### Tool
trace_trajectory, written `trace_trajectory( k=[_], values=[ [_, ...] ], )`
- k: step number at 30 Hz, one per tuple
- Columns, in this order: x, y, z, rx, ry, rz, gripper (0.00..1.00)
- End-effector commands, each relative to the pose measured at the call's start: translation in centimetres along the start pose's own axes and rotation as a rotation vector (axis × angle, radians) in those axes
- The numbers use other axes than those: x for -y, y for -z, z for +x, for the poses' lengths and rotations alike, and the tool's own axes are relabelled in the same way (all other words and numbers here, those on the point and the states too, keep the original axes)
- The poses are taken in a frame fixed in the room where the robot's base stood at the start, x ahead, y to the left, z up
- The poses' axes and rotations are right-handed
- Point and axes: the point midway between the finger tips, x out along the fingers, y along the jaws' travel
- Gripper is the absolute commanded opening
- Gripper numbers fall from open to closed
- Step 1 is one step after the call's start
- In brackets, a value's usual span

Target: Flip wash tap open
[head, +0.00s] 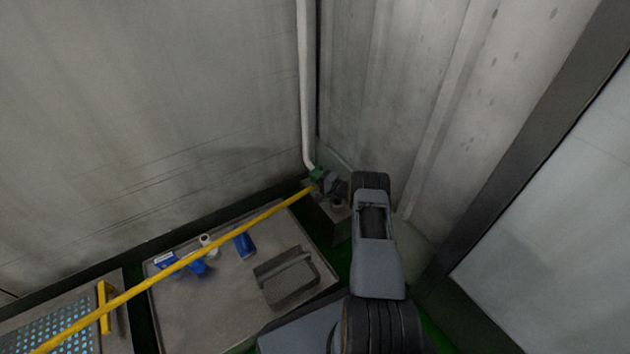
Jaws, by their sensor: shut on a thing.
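The wash tap (316,173) is a small green fitting at the foot of a pale vertical pipe (305,90) in the corner. My gripper (322,183) is at the tap, with its fingers shut on it. The tap's handle is mostly hidden by the gripper and too small to make out, so I cannot tell its angle. My arm comes up from the bottom of the head view and covers the area right of the tap.
A yellow bar (200,252) crosses from lower left almost to the tap. Below it a grey table (225,300) holds blue items (243,243), a small white piece (206,242) and a dark handled plate (286,277). Walls close in behind and right of my arm.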

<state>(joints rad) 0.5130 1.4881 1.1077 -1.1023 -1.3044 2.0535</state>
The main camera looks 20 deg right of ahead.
Motion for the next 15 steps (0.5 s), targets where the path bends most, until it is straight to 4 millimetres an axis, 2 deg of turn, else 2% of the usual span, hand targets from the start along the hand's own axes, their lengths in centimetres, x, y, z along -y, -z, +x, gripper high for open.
trace_trajectory(
  k=[1, 15],
  values=[
    [-0.49, 0.46, -0.28, 0.014, 0.0, -0.002, 0.0],
    [0.01, 0.56, -0.66, 0.142, -0.002, -0.001, 0.0]
  ],
)
